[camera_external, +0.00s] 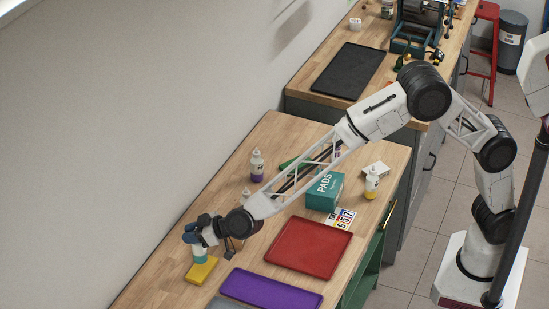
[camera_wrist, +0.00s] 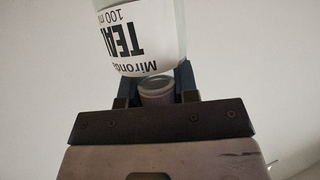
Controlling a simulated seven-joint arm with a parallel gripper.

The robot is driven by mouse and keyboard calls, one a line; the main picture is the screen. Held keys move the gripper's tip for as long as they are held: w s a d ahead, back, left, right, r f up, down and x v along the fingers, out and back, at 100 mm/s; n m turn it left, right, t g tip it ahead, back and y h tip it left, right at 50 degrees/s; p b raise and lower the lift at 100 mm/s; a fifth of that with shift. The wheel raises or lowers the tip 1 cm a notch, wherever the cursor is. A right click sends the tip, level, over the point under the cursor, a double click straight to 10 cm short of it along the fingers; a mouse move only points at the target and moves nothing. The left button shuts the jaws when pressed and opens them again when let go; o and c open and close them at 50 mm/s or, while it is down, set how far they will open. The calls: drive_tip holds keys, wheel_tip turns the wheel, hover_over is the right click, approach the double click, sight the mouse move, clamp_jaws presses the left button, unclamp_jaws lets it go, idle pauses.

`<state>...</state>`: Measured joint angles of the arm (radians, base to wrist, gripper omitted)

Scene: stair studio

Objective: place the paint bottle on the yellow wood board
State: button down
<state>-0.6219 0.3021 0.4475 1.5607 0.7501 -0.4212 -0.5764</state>
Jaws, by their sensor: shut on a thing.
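The paint bottle (camera_external: 200,256) has a white label and a teal lower part. My gripper (camera_external: 199,238) is shut on it from above at the left end of the bench. In the wrist view the bottle (camera_wrist: 140,38) shows its label, reading upside down "TEAL" and "100 ml", with its neck between the fingers (camera_wrist: 158,85). The yellow wood board (camera_external: 206,271) lies on the bench directly below the bottle. The bottle looks upright over the board's back part; I cannot tell whether it touches it.
A red tray (camera_external: 308,249) and a purple tray (camera_external: 273,290) lie to the right. A purple-based bottle (camera_external: 257,166), a teal PADS box (camera_external: 325,191) and a yellow-based bottle (camera_external: 371,183) stand farther back. Bare wood (camera_external: 156,275) lies left of the board.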

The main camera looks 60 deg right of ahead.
drive_tip(key=shift+f, duration=1.75)
drive_tip(key=shift+f, duration=0.1)
drive_tip(key=c, duration=0.9)
unclamp_jaws()
drive_tip(key=shift+o, duration=0.2)
drive_tip(key=shift+v, duration=0.95)
drive_tip(key=v, duration=1)
drive_tip(key=shift+r, duration=0.2)
drive_tip(key=shift+d, duration=0.1)
